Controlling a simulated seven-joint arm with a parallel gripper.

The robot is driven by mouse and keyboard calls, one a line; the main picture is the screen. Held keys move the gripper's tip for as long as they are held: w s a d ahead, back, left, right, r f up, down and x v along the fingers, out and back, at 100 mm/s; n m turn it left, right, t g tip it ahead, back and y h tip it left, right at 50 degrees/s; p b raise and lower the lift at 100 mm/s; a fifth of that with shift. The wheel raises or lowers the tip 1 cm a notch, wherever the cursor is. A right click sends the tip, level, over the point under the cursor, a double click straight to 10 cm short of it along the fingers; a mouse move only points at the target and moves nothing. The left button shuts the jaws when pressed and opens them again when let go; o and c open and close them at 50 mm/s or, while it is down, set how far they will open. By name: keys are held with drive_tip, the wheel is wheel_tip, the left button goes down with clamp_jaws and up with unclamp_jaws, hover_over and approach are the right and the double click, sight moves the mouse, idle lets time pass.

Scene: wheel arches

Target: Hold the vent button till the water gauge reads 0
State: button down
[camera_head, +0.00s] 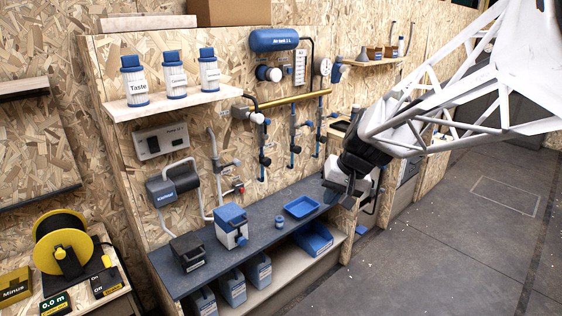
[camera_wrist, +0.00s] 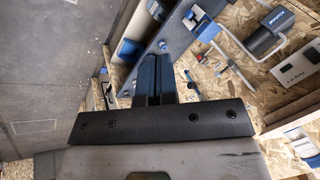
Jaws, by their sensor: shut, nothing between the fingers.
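My gripper (camera_head: 346,190) is at the right end of the dark workbench in the head view, in front of the board and below the pipework. In the wrist view its two dark fingers (camera_wrist: 165,78) are together with nothing between them. A round dial (camera_head: 324,67) and a white upright scale panel (camera_head: 300,67) are on the board beside the blue air tank (camera_head: 274,39). Their readings are too small to make out, and I cannot tell which is the water gauge. I cannot pick out the vent button for certain. My arm covers part of the board's right side.
The dark bench (camera_head: 262,236) holds a blue tray (camera_head: 301,206), a blue-white box (camera_head: 231,226) and a black box (camera_head: 188,251). A shelf (camera_head: 172,104) bears labelled bottles. A yellow reel (camera_head: 62,243) stands left. The floor (camera_head: 455,225) at right is clear.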

sight(242, 190)
drive_tip(key=w+a+f+y, duration=0.1)
drive_tip(key=w+a+f, duration=0.3)
drive_tip(key=w, duration=0.4)
drive_tip(key=w+a+f+y, duration=0.1)
drive_tip(key=w+a+f, duration=0.25)
drive_tip(key=w, duration=0.45)
drive_tip(key=w+a+f+y, duration=0.1)
drive_tip(key=w+a+f, duration=0.25)
drive_tip(key=w, duration=0.45)
drive_tip(key=w+a+f, duration=0.4)
drive_tip(key=w+f, duration=0.2)
drive_tip(key=f, duration=0.1)
drive_tip(key=w+a+f+m+t+y, duration=0.1)
drive_tip(key=w+a+f, duration=0.3)
drive_tip(key=w+f, duration=0.2)
drive_tip(key=w+a+f+m, duration=0.1)
drive_tip(key=w+a+f, duration=0.4)
drive_tip(key=f, duration=0.5)
drive_tip(key=shift+w+f+y, duration=0.15)
drive_tip(key=shift+w+y, duration=0.25)
drive_tip(key=shift+w, duration=0.5)
drive_tip(key=w+a, duration=0.6)
drive_tip(key=shift+w+a, duration=0.15)
idle(0.6)
drive_tip(key=shift+w+a, duration=0.2)
